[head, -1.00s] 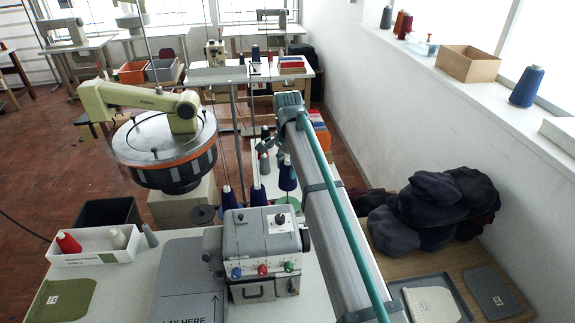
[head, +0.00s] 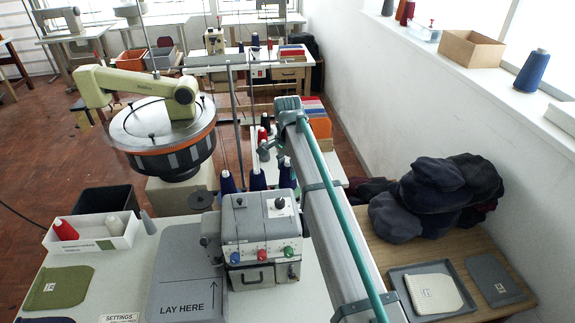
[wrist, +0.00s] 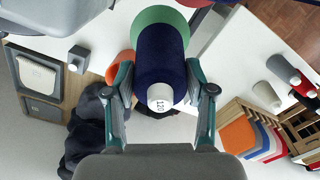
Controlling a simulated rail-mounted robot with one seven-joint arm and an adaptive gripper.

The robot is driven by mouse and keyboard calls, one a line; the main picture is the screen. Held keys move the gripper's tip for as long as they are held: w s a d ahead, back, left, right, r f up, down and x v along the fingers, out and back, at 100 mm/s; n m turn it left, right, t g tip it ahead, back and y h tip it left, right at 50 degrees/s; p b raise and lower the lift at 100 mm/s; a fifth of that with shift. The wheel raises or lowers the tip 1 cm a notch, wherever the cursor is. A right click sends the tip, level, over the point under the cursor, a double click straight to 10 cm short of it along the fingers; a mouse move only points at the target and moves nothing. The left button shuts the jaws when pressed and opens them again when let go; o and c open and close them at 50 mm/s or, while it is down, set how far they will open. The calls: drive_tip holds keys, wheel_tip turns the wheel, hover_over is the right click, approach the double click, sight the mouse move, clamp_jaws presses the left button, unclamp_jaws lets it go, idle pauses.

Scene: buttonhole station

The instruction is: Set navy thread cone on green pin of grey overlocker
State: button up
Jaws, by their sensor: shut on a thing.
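The navy thread cone (wrist: 160,55), with a white top marked 120, is between the fingers of my gripper (wrist: 161,90) in the wrist view. My gripper is shut on it. A green disc (wrist: 157,15) shows directly beyond the cone; the pin itself is hidden. I cannot tell whether the cone touches the disc. In the head view the held cone (head: 287,174) is upright, the rightmost of three navy cones behind the grey overlocker (head: 262,238). The other two navy cones (head: 227,183) stand to its left, at about the same height.
A white tray (head: 90,242) with red and pale cones is at left. Beside it is a grey LAY HERE plate (head: 187,285). Dark caps (head: 430,195) lie piled on the wooden side table at right. Thin stand rods rise behind the cones.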

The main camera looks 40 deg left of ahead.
drive_tip(key=shift+f, duration=0.4)
drive_tip(key=shift+f, duration=0.5)
idle(0.5)
drive_tip(key=o, duration=1.3)
drive_tip(key=shift+o, duration=0.2)
drive_tip(key=shift+r, duration=0.1)
wheel_tip(320, 180, up, 12)
drive_tip(key=shift+f, duration=0.1)
